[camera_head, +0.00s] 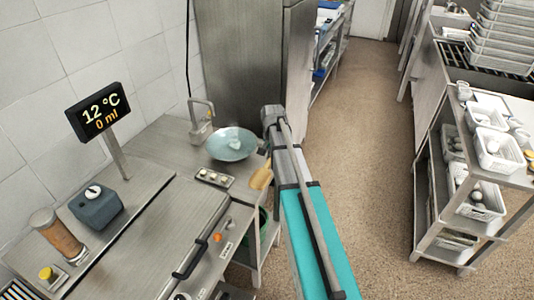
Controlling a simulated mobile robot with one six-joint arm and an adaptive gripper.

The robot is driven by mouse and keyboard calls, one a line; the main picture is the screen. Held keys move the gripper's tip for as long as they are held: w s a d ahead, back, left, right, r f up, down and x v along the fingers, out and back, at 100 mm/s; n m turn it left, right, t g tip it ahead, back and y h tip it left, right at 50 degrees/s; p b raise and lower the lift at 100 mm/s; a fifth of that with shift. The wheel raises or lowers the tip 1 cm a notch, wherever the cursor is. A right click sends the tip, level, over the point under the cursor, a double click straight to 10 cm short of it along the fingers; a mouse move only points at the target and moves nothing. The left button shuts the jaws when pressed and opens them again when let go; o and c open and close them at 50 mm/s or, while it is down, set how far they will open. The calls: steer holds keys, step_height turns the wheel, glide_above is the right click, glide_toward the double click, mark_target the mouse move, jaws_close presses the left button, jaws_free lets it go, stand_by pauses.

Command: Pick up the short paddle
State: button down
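A tan, paddle-like thing (261,177) shows at the right edge of the steel counter, just left of my arm. It may be the short paddle. My arm hides part of it, and I cannot tell whether it lies on the counter or hangs beside it. My arm, with a teal link, reaches up the middle of the view to a grey joint. My gripper's fingers cannot be made out, and no contact with the tan thing can be seen.
A blue-grey bowl (232,144) stands on the counter (160,141) near a steel dispenser (201,121). A display (98,111) reads 12 °C and 0 ml. At right, a shelf rack (437,204) holds white perforated baskets (497,151). The brown floor (370,150) between is clear.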

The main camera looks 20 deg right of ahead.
steer(key=s+d+r+p, duration=0.3)
steer(key=s, duration=0.5)
steer(key=shift+r, duration=0.4)
steer(key=shift+s, duration=0.25)
